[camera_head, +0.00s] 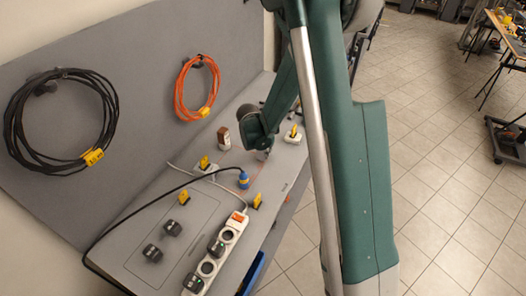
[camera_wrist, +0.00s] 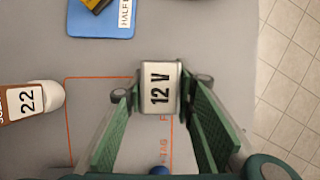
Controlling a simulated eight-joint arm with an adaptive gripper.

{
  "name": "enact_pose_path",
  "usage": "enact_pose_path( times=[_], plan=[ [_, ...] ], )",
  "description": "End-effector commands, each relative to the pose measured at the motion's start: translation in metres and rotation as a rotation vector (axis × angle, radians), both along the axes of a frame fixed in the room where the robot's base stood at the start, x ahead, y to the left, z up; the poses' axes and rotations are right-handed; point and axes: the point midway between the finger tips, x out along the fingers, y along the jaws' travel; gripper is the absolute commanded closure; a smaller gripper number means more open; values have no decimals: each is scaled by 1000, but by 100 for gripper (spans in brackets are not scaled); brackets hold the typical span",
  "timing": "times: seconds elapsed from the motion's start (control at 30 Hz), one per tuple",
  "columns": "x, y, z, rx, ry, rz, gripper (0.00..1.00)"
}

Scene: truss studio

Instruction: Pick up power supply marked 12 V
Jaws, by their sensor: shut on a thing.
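The power supply (camera_wrist: 158,85) is a small pale block with a dark frame and "12 V" in black on its top. In the wrist view it sits between the tips of my green fingers. My gripper (camera_wrist: 160,98) is shut on it, one finger on each side. In the head view my gripper (camera_head: 263,154) is low over the far part of the bench, and the supply cannot be made out clearly there. Whether it touches the bench is hard to tell.
An item marked 22 (camera_wrist: 30,102) lies left of my gripper. A blue pad (camera_wrist: 100,20) lies beyond it. Orange lines mark the grey bench. A power strip (camera_head: 228,237), black adapters (camera_head: 153,252) and a blue plug (camera_head: 244,179) are nearer. Coiled cables hang on the panel.

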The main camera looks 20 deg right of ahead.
Motion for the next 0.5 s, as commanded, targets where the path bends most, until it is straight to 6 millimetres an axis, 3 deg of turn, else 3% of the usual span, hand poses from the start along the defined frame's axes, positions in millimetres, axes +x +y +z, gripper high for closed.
enact_pose_path(
  times=[0.5],
  plan=[
    [0,0,58,0,0,0,91]
  ],
)
